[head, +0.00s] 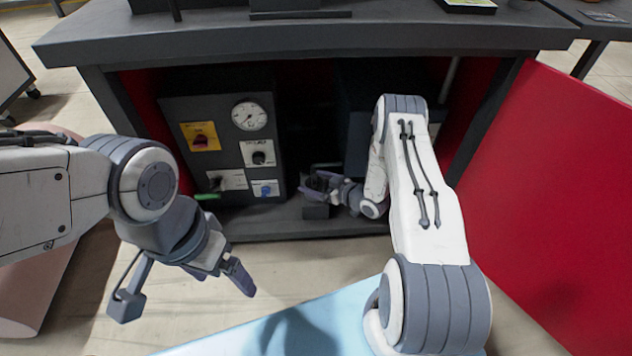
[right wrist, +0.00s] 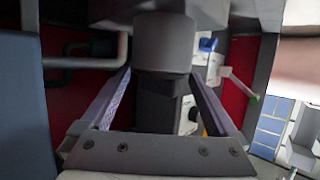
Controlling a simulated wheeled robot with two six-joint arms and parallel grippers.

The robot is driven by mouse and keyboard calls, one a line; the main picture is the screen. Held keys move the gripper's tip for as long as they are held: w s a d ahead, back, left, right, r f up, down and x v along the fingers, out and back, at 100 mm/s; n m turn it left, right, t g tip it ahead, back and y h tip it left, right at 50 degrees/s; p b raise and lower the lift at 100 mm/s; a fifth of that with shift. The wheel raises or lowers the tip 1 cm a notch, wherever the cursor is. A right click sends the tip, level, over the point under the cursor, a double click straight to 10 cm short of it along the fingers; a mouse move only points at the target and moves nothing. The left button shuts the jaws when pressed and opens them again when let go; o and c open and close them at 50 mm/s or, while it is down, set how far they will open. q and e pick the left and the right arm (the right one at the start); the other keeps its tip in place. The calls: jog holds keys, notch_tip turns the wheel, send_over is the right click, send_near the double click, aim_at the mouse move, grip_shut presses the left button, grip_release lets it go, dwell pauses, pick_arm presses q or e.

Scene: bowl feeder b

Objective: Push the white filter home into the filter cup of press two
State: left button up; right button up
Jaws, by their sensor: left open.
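I cannot make out the white filter or clearly identify the filter cup or press two. My left gripper (head: 240,277) is open and empty, low in front of the cabinet, well away from its contents. My right arm reaches into the cabinet, where its gripper (head: 318,186) is small and dark in the head view. In the right wrist view its two fingers (right wrist: 161,73) lie on either side of a dark upright block (right wrist: 153,108) under a grey cylinder (right wrist: 164,42). Whether the fingers touch either of these I cannot tell.
A dark control box with a gauge (head: 249,116), a yellow-backed red switch (head: 200,136) and knobs stands left in the cabinet. A dark tabletop (head: 300,38) overhangs it. A red panel (head: 560,190) flanks the right side. A light blue surface (head: 330,318) lies in front.

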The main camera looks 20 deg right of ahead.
jog(key=shift+s+d, duration=0.1)
jog(key=p+v, duration=0.4)
jog(key=v, duration=0.6)
jog(key=shift+s, duration=0.15)
jog(key=shift+r, duration=0.1)
jog(key=b+x, duration=0.4)
jog(key=x, duration=0.6)
jog(key=shift+w+f, duration=0.2)
jog(key=shift+w+r+p, duration=0.1)
jog(key=shift+r+p, duration=0.25)
jog(key=shift+r, duration=0.3)
